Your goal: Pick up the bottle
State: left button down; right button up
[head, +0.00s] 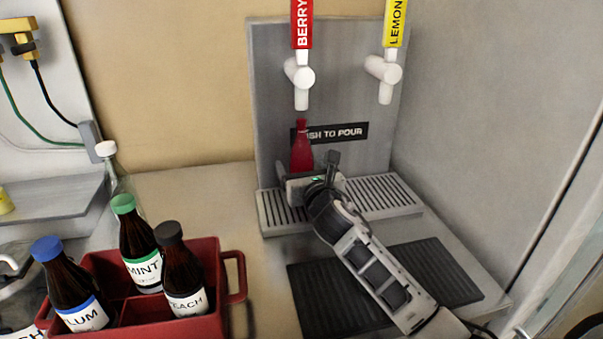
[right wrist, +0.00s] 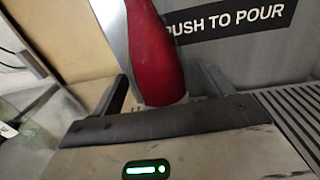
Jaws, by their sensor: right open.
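A red bottle (head: 301,150) stands upright on the left part of the dispenser's drip grate, below the BERRY tap. My right gripper (head: 307,168) is open right in front of the bottle's lower part. In the right wrist view the bottle (right wrist: 155,55) shows between the two open fingers, with its base near the palm side. Its top is cut off there. I cannot tell whether the fingers touch it. My left gripper is not in view.
The BERRY tap (head: 300,80) and LEMON tap (head: 384,75) hang above the grate (head: 390,195). A red crate (head: 207,255) holds several dark labelled bottles at the lower left. A clear bottle with a white cap (head: 107,150) stands behind it. A black mat (head: 450,275) lies in front.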

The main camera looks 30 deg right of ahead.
jog(key=shift+w+d, duration=0.1)
jog(key=shift+w, duration=0.5)
jog(key=c, duration=1.5)
jog(key=shift+r, duration=0.2)
jog(key=shift+c, duration=0.6)
